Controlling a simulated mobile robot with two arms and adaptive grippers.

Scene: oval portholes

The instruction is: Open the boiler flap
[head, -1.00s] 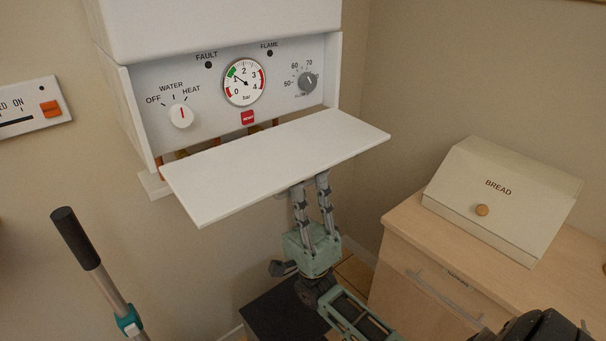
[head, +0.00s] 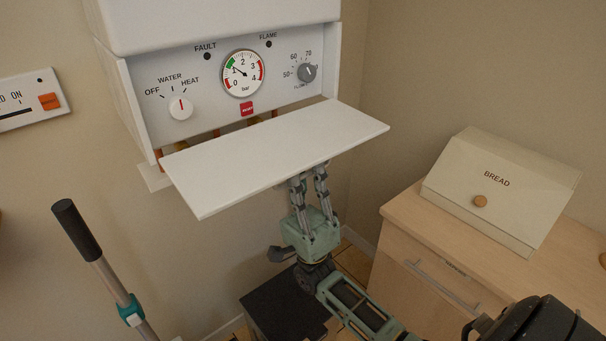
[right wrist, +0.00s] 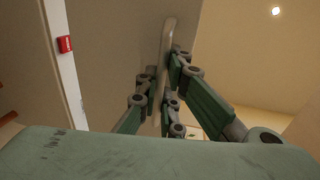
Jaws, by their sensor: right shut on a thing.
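The white boiler flap (head: 275,150) hangs folded down from the boiler's (head: 220,22) front, close to level and sticking out, with the control panel (head: 215,90) uncovered above it. My right gripper (head: 308,176) comes up from below, its fingertips hidden under the flap's outer edge. In the right wrist view its fingers close on a thin pale bar (right wrist: 166,58), which looks like the flap's handle, beside the flap's shaded face (right wrist: 120,45). My left gripper is out of view.
A wooden cabinet (head: 400,245) with a bread box (head: 500,185) on top stands to the right. A pole with a black grip (head: 77,230) rises at lower left. A wall switch plate (head: 32,98) is at far left. A dark box (head: 275,305) stands low below the flap.

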